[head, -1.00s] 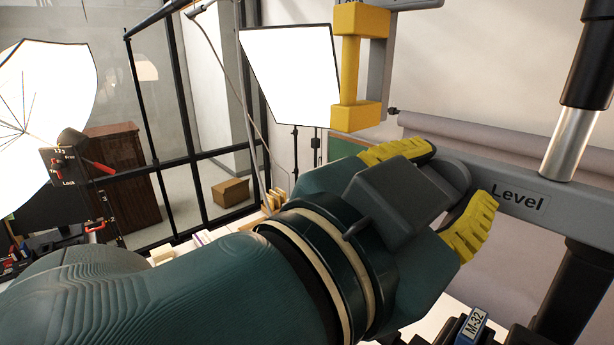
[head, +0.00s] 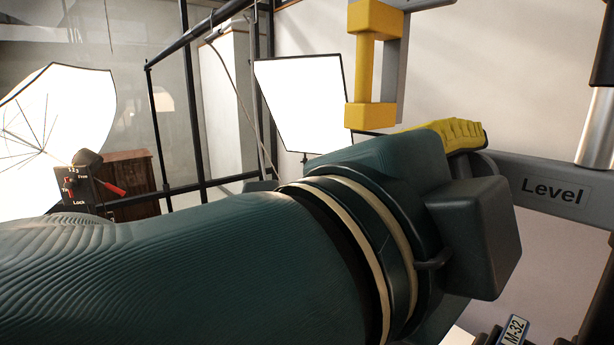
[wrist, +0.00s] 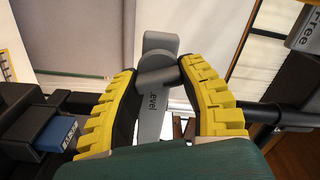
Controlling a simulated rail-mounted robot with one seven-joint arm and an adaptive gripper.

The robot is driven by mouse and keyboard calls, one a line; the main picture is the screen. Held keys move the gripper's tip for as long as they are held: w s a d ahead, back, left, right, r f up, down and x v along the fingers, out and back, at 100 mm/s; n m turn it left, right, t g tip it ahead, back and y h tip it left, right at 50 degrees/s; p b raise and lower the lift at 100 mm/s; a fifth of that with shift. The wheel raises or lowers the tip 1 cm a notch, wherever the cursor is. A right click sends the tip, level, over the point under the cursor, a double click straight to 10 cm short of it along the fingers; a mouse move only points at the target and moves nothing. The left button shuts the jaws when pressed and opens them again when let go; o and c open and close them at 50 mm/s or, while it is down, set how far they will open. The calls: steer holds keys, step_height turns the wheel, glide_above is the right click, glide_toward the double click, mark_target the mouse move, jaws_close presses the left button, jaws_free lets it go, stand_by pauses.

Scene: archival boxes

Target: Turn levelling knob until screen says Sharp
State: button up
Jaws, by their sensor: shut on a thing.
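The grey levelling knob (wrist: 158,74) is between the two yellow ribbed fingers of my gripper (wrist: 160,68) in the wrist view. The fingers are shut on it from both sides. The knob sits at a grey arm marked "Level" (wrist: 150,115). In the head view the arm's "Level" label (head: 555,190) shows at the right, and one yellow finger (head: 452,135) lies beside its left end. The other finger and most of the knob are hidden behind my wrist. No screen with a readout can be made out.
A yellow handle on a grey bracket (head: 373,65) hangs close above my gripper. A silver and black column (head: 597,130) stands at the right. A block labelled M-32 (head: 515,330) is low at the right. A lit softbox (head: 305,100) and a white umbrella (head: 60,130) stand behind.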

steer(key=shift+m, duration=0.3)
steer(key=o, duration=1.2)
